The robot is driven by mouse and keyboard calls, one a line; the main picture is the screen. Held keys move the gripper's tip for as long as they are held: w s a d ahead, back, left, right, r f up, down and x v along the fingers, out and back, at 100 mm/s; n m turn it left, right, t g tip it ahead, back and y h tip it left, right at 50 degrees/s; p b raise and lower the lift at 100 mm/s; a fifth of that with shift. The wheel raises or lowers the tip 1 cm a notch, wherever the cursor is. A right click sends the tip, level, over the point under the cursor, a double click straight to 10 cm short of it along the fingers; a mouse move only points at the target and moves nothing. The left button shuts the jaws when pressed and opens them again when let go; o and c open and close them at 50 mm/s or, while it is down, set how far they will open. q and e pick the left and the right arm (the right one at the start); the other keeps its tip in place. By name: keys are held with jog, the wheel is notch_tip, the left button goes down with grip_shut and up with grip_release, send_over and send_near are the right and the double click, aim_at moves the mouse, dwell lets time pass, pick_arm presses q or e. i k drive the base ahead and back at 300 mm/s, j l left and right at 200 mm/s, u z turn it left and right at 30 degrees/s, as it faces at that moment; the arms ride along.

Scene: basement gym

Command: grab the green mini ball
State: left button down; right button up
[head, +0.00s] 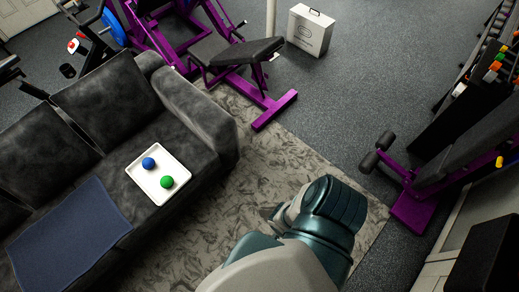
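The green mini ball (167,182) sits in a white square tray (146,187) on the seat of the dark grey couch. A blue ball (148,163) lies in the same tray, a little behind and left of the green one. One of my arms, which looks like the right, reaches in from the bottom of the view. Its gripper (268,212) is mostly hidden behind the wrist, above the rug and well to the right of the tray, apart from both balls. Its opening cannot be made out. My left gripper is not in view.
The couch (103,95) has a raised armrest (195,108) between tray and rug. A blue cloth (70,235) lies on the seat. Purple gym benches (240,60) stand behind and at the right (415,195). A white case (310,32) stands at the back. The patterned rug (255,150) is clear.

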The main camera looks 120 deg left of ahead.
aim_at(167, 182)
jog(key=u, duration=5.35)
